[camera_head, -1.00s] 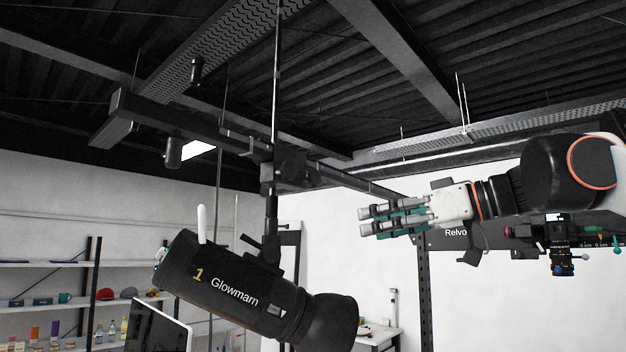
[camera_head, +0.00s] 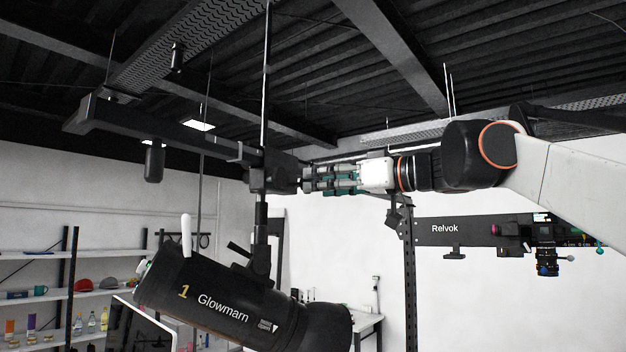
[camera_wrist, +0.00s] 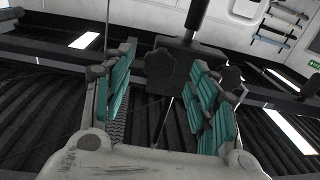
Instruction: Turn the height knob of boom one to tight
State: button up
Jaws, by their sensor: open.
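Boom one carries the black lamp (camera_head: 235,300) marked "1 Glowmarn" on a vertical post (camera_head: 261,220). A dark clamp block (camera_head: 268,172) sits where the post meets the horizontal boom. My gripper (camera_head: 304,180) is level with this block, close to its right side, pointing left. In the wrist view, my gripper (camera_wrist: 163,62) is open, with green-padded fingers on both sides. A dark lobed knob (camera_wrist: 167,72) shows between the fingers, just ahead. I cannot tell whether the fingers touch it. A second dark rounded part (camera_wrist: 231,77) is partly hidden behind the right finger.
A dark beam marked "Relvok" (camera_head: 445,228) with small devices hangs at right, below my arm. A black cylinder (camera_head: 154,160) hangs from the boom at left. Shelves (camera_head: 50,294) with goods line the left wall.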

jog(key=x, duration=0.3)
jog(key=c, duration=1.1)
